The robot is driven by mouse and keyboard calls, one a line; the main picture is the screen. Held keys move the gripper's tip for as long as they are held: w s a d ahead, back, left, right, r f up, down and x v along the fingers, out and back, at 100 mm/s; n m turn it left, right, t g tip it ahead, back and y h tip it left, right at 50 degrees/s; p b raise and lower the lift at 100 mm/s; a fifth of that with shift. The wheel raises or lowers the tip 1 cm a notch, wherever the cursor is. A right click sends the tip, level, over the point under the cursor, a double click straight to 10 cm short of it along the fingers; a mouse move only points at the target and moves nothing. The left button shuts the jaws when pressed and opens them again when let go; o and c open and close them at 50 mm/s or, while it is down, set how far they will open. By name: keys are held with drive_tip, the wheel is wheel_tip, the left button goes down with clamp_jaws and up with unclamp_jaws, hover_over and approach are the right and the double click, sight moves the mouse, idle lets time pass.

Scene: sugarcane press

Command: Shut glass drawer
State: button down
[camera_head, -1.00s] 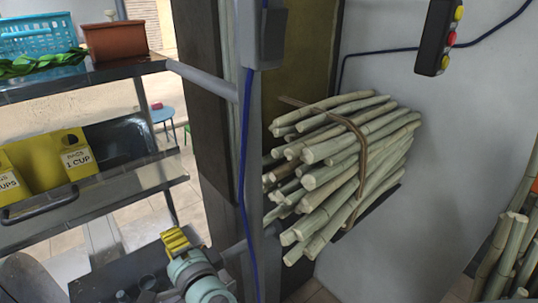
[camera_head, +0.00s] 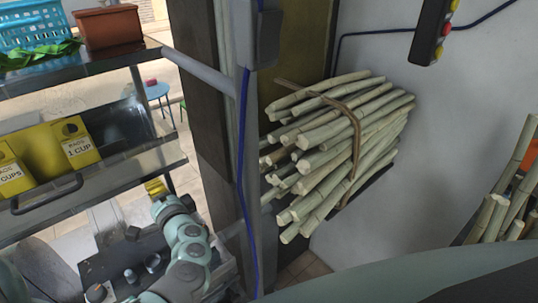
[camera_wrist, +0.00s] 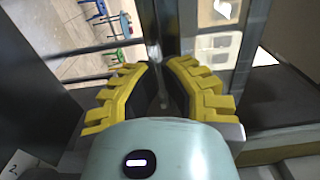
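A metal drawer (camera_head: 140,167) with a dark bar handle (camera_head: 47,195) on its front is at the left in the head view, under the top shelf. It holds yellow boxes (camera_head: 75,142) labelled for bags of cups. I cannot tell for sure that it is the glass drawer. My gripper (camera_head: 155,187) shows yellow fingers just below the drawer's right end, right of the handle; I cannot tell whether it touches. In the wrist view my gripper (camera_wrist: 158,66) is empty, its fingertips a small gap apart, with a metal post (camera_wrist: 154,38) beyond the gap.
A blue basket (camera_head: 35,27) and a brown planter (camera_head: 108,27) stand on the top shelf. A metal post with a blue cable (camera_head: 243,150) rises right of my arm. Bundled sugarcane (camera_head: 335,150) lies behind it. More canes (camera_head: 497,215) stand at the right.

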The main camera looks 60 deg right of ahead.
sight(147, 179)
drive_tip(key=shift+x, duration=1.05)
drive_tip(key=b+x, duration=0.2)
drive_tip(key=shift+w, duration=0.3)
drive_tip(key=shift+b, duration=0.3)
